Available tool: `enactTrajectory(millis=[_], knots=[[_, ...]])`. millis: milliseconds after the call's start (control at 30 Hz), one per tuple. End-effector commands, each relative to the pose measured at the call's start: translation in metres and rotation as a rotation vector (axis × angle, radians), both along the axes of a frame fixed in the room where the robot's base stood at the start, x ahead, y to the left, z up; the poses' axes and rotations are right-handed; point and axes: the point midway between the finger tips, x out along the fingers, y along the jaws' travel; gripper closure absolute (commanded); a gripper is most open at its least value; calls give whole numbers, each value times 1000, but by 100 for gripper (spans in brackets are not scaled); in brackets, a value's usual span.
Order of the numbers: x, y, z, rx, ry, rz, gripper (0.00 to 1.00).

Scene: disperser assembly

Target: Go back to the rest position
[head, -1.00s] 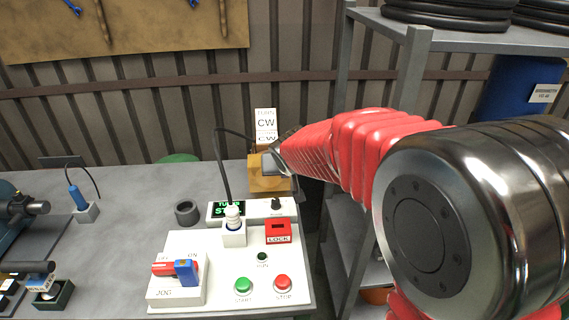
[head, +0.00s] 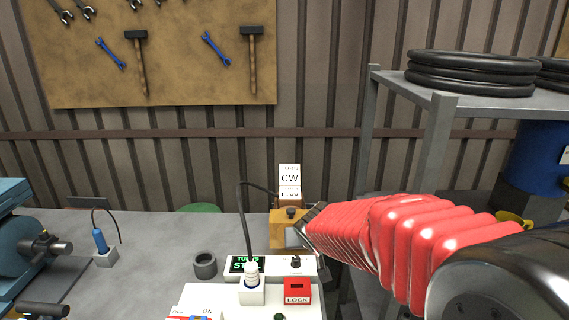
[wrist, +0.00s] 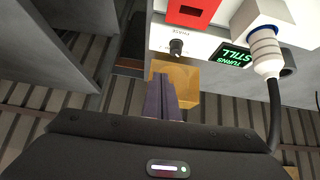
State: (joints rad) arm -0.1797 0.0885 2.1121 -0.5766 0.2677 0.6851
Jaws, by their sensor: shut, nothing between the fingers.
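My gripper (wrist: 162,98) shows in the wrist view with its dark fingers together and nothing between them. The fingers appear in front of a yellow-orange block (wrist: 187,78). In the head view my red-sleeved arm reaches in from the lower right, and its end lies beside the yellow-orange block (head: 284,228). I cannot tell whether they touch. The fingers are mostly hidden there. The white control box (head: 215,298) stands on the bench in front of the block. Its display (wrist: 235,54) reads "TURNS STILL" in the wrist view.
A grey shelf rack (head: 440,110) with black tyres (head: 470,75) stands at the right, close to my arm. The bench's left middle (head: 150,270) is mostly clear.

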Motion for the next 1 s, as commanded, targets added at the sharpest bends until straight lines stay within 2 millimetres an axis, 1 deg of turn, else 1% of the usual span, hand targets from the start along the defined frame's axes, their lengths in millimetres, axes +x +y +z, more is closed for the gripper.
enactTrajectory(millis=[67, 167, 233, 300, 400, 567, 700, 1000], knots=[[-4, -3, -4, -29, 24, 12, 100], [-19, -10, -18, -70, 84, 25, 100], [-34, -15, -27, -96, 136, 33, 100], [-52, -21, -31, -118, 182, 39, 100], [-76, -29, -31, -134, 234, 45, 100], [-112, -40, -24, -145, 295, 53, 100], [-148, -48, -15, -139, 344, 58, 100], [-221, -57, 6, -93, 401, 74, 100]])
